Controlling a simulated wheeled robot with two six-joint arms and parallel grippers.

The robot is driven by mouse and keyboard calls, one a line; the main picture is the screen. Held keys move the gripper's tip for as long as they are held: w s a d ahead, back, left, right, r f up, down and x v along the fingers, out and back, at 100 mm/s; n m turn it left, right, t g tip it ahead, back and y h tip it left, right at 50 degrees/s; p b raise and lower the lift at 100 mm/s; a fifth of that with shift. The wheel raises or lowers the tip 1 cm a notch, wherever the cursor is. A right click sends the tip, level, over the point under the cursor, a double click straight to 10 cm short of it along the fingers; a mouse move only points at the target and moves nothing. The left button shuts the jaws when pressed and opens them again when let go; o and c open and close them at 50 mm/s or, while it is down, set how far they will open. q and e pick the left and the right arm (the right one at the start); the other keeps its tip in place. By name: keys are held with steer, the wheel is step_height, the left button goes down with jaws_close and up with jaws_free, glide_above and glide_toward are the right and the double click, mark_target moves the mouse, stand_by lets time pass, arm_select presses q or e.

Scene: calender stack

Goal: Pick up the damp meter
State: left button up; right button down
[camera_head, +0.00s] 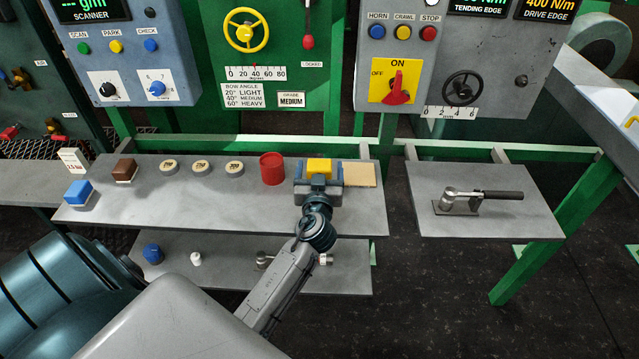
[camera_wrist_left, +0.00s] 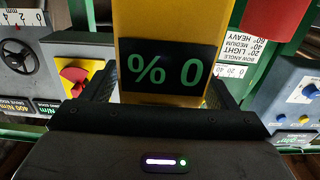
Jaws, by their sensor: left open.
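The damp meter (camera_head: 319,166) is a yellow block on the grey shelf, right of the red can. In the left wrist view the yellow meter (camera_wrist_left: 172,22) fills the upper middle, with a dark display reading 0 and a percent sign upside down. My left gripper (camera_head: 319,180) reaches in over the shelf at the meter. Its dark fingers stand on either side of the meter and are open; the wrist view does not show clearly whether they touch it. The meter's lower part is hidden by the gripper. My right gripper is not in view.
The red can (camera_head: 272,168) stands close on the left and a tan pad (camera_head: 359,175) lies on the right. Round weights (camera_head: 200,168), a brown block (camera_head: 124,170) and a blue block (camera_head: 78,192) share the shelf (camera_head: 225,210). Green machine panels rise behind.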

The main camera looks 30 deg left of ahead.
arm_select(q)
steer(key=c, duration=1.2)
steer(key=shift+c, duration=0.5)
steer(key=shift+r, duration=0.15)
